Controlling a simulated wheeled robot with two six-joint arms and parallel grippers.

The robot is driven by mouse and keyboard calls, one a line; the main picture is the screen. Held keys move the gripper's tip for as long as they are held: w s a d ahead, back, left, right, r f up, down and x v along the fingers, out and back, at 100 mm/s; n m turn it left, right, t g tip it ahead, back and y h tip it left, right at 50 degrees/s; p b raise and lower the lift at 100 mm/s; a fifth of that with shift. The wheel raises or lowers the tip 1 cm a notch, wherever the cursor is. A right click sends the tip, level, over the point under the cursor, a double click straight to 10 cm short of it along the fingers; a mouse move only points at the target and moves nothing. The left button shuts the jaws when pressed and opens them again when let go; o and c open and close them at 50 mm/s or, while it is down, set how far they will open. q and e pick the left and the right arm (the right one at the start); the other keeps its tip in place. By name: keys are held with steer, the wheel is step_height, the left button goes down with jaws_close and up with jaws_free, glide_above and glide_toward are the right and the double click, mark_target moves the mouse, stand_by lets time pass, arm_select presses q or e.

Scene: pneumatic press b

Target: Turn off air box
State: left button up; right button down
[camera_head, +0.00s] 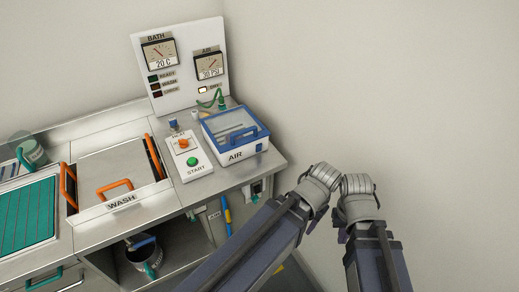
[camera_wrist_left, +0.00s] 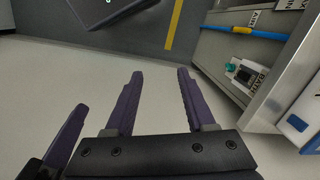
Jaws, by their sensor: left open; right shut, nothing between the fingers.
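The air box (camera_head: 235,146) is white with a blue-framed clear lid and blue handle, labelled AIR, on the bench's right end. Its lid looks closed. An AIR gauge (camera_head: 209,66) above it reads about 30 PSI. My left gripper (camera_wrist_left: 157,75) is open and empty in the left wrist view, low and to the right of the bench. My right gripper (camera_head: 357,183) is beside it in the head view, its fingers hidden there. A dark finger at lower left of the left wrist view seems to be its shut, empty jaws. Neither gripper touches the box.
A control panel (camera_head: 188,157) has an orange knob and green START button. The wash tank (camera_head: 110,160) has orange handles. On the bench side are a teal-knobbed fitting (camera_wrist_left: 240,73) labelled BATH and a blue-yellow hose (camera_wrist_left: 244,32). Bare wall and floor lie to the right.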

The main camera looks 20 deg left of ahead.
arm_select(q)
steer(key=w+a+t+y+b, duration=0.1)
steer(key=w+a, duration=0.1)
steer(key=w, duration=0.1)
steer(key=w+a+m+t+y+b, duration=0.1)
steer(key=w+a, duration=0.2)
steer(key=w, duration=0.1)
steer(key=w+a+t+y+b, duration=0.1)
steer(key=w+a, duration=0.1)
steer(key=w, duration=0.2)
steer(key=shift+a+f, duration=0.25)
steer(key=shift+a, duration=0.1)
steer(key=c, duration=0.6)
steer(key=w+a+r+m+t+y, duration=0.1)
steer(key=w+a, duration=0.1)
steer(key=w+a+r+t+y+b, duration=0.1)
steer(key=w+a, duration=0.1)
steer(key=w, duration=0.1)
steer(key=w+a+r+m+t+y, duration=0.1)
steer(key=w+a, duration=0.1)
steer(key=w, duration=0.1)
steer(key=shift+w+a+r+m+y+b, duration=0.2)
steer(key=shift+a+r+m+y+b, duration=0.1)
steer(key=shift+a, duration=0.05)
jaws_close()
steer(key=shift+w+r, duration=0.1)
steer(key=shift+r, duration=0.05)
